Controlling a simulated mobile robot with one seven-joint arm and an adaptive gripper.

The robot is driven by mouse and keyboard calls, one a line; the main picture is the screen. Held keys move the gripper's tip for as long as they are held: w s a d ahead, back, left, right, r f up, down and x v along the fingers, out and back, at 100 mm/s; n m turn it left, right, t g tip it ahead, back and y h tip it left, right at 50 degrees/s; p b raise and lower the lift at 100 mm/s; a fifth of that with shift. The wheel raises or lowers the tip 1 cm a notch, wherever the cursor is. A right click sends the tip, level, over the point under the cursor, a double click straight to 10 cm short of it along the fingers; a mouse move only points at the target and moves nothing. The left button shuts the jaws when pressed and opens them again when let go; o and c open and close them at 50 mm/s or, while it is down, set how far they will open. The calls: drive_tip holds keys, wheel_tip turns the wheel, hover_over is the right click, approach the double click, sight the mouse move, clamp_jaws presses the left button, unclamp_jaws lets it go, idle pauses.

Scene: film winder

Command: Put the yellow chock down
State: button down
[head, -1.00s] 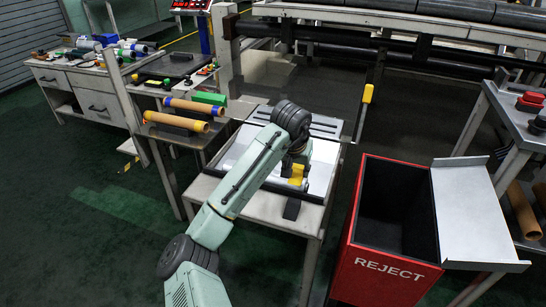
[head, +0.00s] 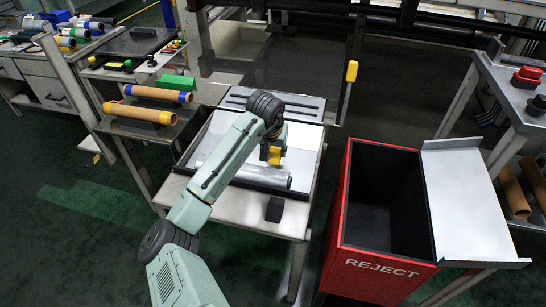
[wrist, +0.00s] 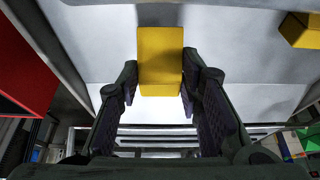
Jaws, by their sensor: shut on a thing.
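My gripper (wrist: 160,85) is shut on a yellow chock (wrist: 160,62), with a finger on each side of it. In the head view the yellow chock (head: 275,156) shows below my wrist, over the pale tray on the small table (head: 250,222). A pale surface lies behind the chock in the wrist view; I cannot tell whether the chock touches it. A second yellow block (wrist: 302,30) is at the upper right of the wrist view, apart from my fingers. My arm hides part of the tray in the head view.
A silver roll (head: 274,177) lies along the tray's front. A black block (head: 275,208) sits at the table's front edge. The red reject bin (head: 383,267) stands to the right. Cardboard-coloured tubes (head: 140,113) rest on a shelf at the left.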

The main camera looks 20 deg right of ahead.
sight(274, 156)
drive_tip(key=shift+f, duration=1.8)
drive_tip(key=shift+f, duration=0.1)
drive_tip(key=c, duration=1.1)
unclamp_jaws()
drive_tip(key=v, duration=1.2)
drive_tip(key=shift+b, duration=0.4)
drive_tip(key=shift+w, duration=0.1)
